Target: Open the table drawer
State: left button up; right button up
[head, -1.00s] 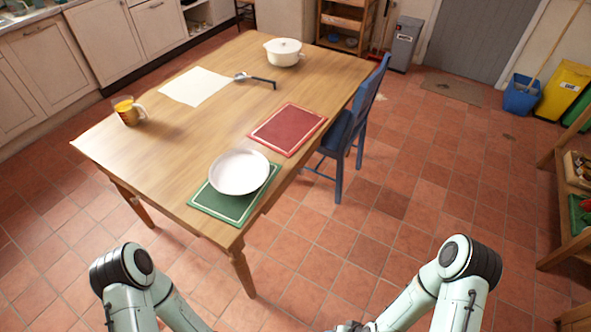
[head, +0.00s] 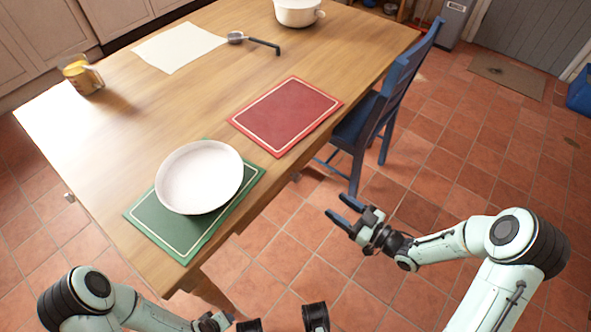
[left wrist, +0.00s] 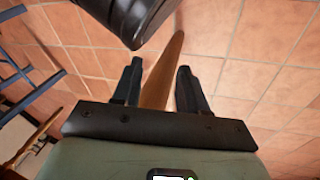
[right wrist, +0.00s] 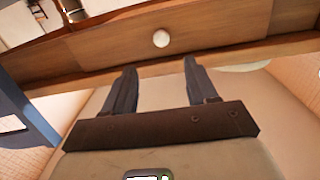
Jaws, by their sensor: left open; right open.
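The wooden table (head: 120,150) fills the left and middle of the head view. In the right wrist view, a wooden drawer front (right wrist: 215,30) with a round pale knob (right wrist: 161,39) faces my right gripper (right wrist: 160,65). That gripper is open and empty, its fingers pointing at the knob, with the knob beyond and between the fingertips. In the head view the right gripper (head: 338,208) is right of the table's near long side. My left gripper (left wrist: 158,66) is open; a tapering wooden leg shows between its fingers in the left wrist view, apparently farther away.
A blue chair (head: 375,115) stands at the table's long side, just behind my right gripper. A green mat (head: 190,245) with a white plate (head: 199,177) and a red mat (head: 285,115) lie near the table edge.

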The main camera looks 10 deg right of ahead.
aim_at(299, 179)
jog(key=shift+n+y, duration=0.4)
jog(key=b+x, duration=0.1)
jog(key=x, duration=0.6)
jog(key=b+x, duration=0.2)
jog(key=x, duration=0.4)
jog(key=shift+w+r, duration=0.2)
jog(key=shift+w, duration=0.25)
pick_arm(q)
jog(key=s+f+g, duration=0.2)
jog(key=s+f, duration=0.3)
jog(key=s, duration=0.1)
jog(key=shift+a+f+n, duration=0.3)
jog(key=shift+a+f, duration=0.1)
pick_arm(e)
grip_shut()
pick_arm(q)
jog(key=shift+w, duration=0.1)
